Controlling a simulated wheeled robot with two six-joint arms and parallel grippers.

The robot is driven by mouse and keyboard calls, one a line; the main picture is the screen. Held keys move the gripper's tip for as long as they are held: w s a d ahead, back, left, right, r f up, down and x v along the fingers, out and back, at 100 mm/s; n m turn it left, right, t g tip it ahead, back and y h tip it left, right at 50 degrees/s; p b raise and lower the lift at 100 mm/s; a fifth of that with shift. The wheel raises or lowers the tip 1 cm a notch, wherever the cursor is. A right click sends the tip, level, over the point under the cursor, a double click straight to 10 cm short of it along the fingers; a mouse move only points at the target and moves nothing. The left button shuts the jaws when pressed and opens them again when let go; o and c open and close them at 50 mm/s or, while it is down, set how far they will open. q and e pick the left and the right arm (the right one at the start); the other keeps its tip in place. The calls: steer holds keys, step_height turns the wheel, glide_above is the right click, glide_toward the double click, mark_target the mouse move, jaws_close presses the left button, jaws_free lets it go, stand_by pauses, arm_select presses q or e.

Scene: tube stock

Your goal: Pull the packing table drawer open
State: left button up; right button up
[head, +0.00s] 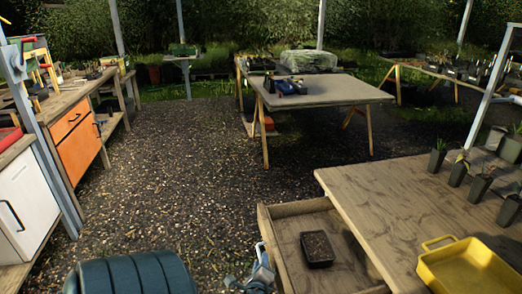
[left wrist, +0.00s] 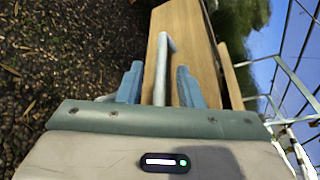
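The packing table (head: 400,195) is a wooden table at the lower right of the head view. Its drawer (head: 290,240) stands well out from under the tabletop, with its inside showing. A small dark tray (head: 317,248) lies in it. My left gripper (head: 262,272) is at the drawer's front. In the left wrist view the pale bar handle (left wrist: 161,70) on the wooden drawer front (left wrist: 188,35) lies between the two blue fingers of my left gripper (left wrist: 159,85). Gaps show on both sides of the handle, so the gripper is open around it. My right gripper is not in view.
A yellow tray (head: 465,268) and several potted seedlings (head: 480,185) stand on the packing table. Open gravel (head: 190,170) lies between.

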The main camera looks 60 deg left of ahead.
arm_select(q)
steer(key=b+v, duration=0.1)
steer(key=v, duration=1)
steer(key=shift+b, duration=0.35)
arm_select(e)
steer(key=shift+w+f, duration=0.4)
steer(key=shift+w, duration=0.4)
arm_select(q)
steer(key=shift+w, duration=0.1)
